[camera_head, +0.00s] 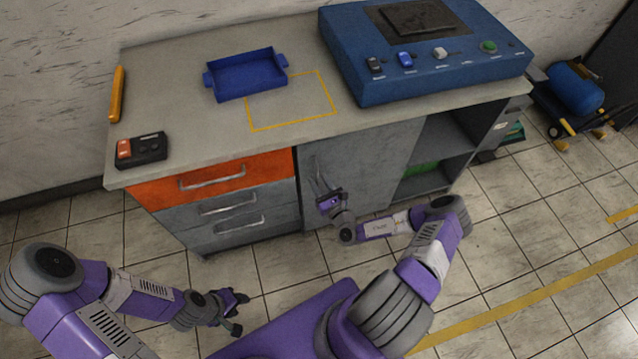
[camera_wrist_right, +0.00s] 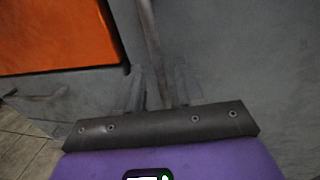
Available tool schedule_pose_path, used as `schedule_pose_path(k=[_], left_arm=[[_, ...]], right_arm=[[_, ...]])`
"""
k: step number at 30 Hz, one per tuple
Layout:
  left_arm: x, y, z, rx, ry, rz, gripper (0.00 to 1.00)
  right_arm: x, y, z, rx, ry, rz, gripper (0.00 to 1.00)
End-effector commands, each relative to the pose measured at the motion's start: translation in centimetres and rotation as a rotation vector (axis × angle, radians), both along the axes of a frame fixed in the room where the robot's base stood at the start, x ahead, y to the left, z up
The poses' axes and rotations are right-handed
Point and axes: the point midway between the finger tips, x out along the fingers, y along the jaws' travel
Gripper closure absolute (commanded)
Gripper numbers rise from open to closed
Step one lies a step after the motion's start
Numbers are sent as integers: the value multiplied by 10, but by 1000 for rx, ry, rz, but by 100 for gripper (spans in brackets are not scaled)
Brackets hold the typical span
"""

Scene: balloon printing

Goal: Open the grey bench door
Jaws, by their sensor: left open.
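The grey bench door (camera_head: 372,160) is the flat panel between the drawers and the open shelves; it looks closed, flush with the bench front. Its upright bar handle (camera_wrist_right: 152,45) is near the door's left edge, and its lower part runs between my right gripper's fingers in the right wrist view. My right gripper (camera_head: 318,182) is at the handle in the head view; the fingers (camera_wrist_right: 161,88) stand on both sides of the bar, but whether they press on it is unclear. My left gripper (camera_head: 238,312) is open and empty, low over the floor in front of the drawers.
Left of the door are an orange drawer (camera_head: 215,178) and grey drawers (camera_head: 230,205) with bar handles. Right of it are open shelves (camera_head: 440,150). A blue tray (camera_head: 246,75), a blue machine (camera_head: 430,60) and a button box (camera_head: 140,150) stand on the bench top.

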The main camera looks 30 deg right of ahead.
Motion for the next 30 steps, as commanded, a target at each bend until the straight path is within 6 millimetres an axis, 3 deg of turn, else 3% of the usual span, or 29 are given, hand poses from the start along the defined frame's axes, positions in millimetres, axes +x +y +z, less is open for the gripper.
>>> schedule_pose_path(k=[10,18,30], left_arm=[[0,0,-1,0,0,0,57],[0,0,-2,0,0,0,57],[0,0,-1,0,0,0,57]], right_arm=[[6,0,1,0,-1,1,62],[5,0,1,1,0,1,100],[3,1,1,1,0,8,100]])
